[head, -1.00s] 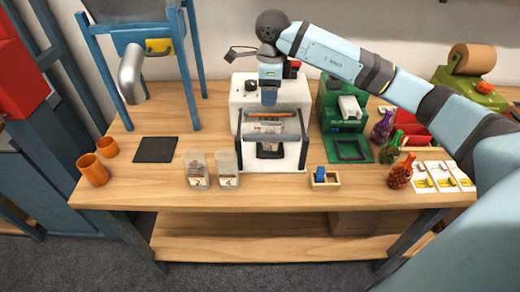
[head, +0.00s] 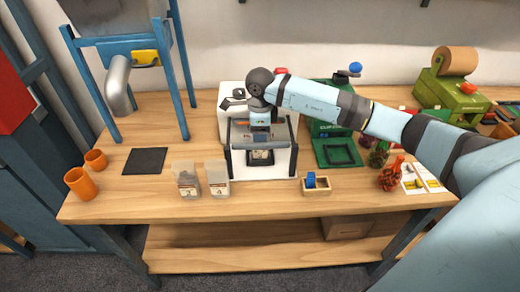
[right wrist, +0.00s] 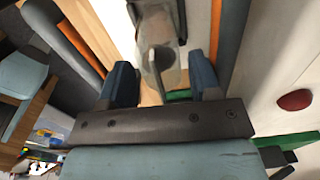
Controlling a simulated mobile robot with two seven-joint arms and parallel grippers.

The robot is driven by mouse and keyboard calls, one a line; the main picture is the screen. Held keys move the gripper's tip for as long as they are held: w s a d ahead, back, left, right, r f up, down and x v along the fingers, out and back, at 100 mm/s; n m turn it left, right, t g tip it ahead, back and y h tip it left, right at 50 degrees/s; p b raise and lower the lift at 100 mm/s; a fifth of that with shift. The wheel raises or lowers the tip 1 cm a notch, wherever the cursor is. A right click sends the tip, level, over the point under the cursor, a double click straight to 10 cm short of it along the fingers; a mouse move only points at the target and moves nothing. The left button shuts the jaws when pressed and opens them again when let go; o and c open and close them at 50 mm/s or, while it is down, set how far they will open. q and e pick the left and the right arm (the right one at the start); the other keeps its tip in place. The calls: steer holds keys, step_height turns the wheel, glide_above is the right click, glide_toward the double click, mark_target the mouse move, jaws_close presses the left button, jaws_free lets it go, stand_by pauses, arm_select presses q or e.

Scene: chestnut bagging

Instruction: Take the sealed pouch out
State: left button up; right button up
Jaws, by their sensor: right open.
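The white sealing machine (head: 284,168) stands at the middle of the table, with a dark-framed opening at its front. My right gripper (head: 260,128) is low over this opening, pointing down. In the right wrist view my right gripper (right wrist: 162,74) has its two blue fingers wide apart. A translucent pouch (right wrist: 158,48) with a greyish patch shows beyond and between the fingertips, and I see no contact with them. In the head view the pouch is mostly hidden by the gripper and the machine front. My left gripper is not in view.
Two clear pouches (head: 187,182) (head: 218,180) stand on the table left of the machine. A small wooden box with a blue item (head: 311,181) is at front right. A green machine (head: 337,152) stands close on the right. Orange cups (head: 80,184) are far left.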

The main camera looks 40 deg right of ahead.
steer(key=shift+f, duration=0.7)
steer(key=shift+c, duration=0.4)
steer(key=c, duration=0.9)
steer(key=shift+r, duration=0.1)
steer(key=shift+r, duration=0.1)
